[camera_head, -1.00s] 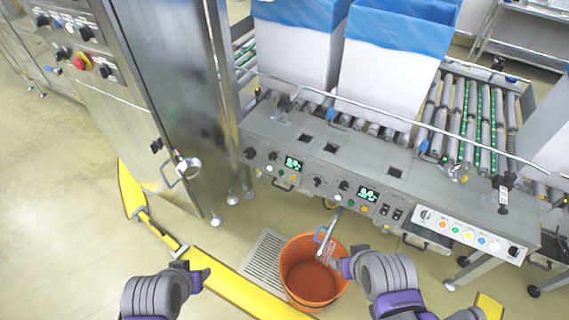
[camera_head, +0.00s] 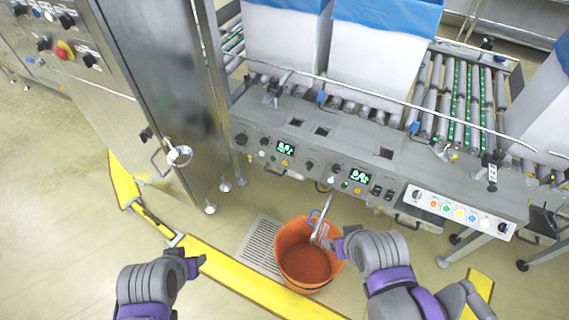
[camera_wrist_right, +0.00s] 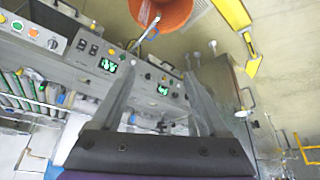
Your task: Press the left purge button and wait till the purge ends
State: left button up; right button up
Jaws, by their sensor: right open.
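The grey control panel (camera_head: 320,150) runs along the front of the roller conveyor. Its left green display (camera_head: 286,147) is lit, with small knobs and buttons around it, too small to read which is the purge button. A second lit display (camera_head: 360,176) sits to its right. In the right wrist view the displays show upside down, the left one (camera_wrist_right: 163,90) between my fingers. My right gripper (camera_head: 333,243) is open and empty in front of the panel, overlapping the bucket's right rim in the picture. My left gripper (camera_head: 196,264) is at lower left, apart from the panel; its jaw opening is unclear.
An orange bucket (camera_head: 283,243) stands on the floor below the panel, under a metal spout (camera_head: 323,210). A steel cabinet (camera_head: 165,80) stands left of the panel. White boxes with blue liners (camera_head: 375,60) stand behind it. A yellow floor rail (camera_head: 235,280) crosses in front.

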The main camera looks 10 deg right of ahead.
jog(key=shift+c, duration=0.3)
grip_shut()
dwell(1.4)
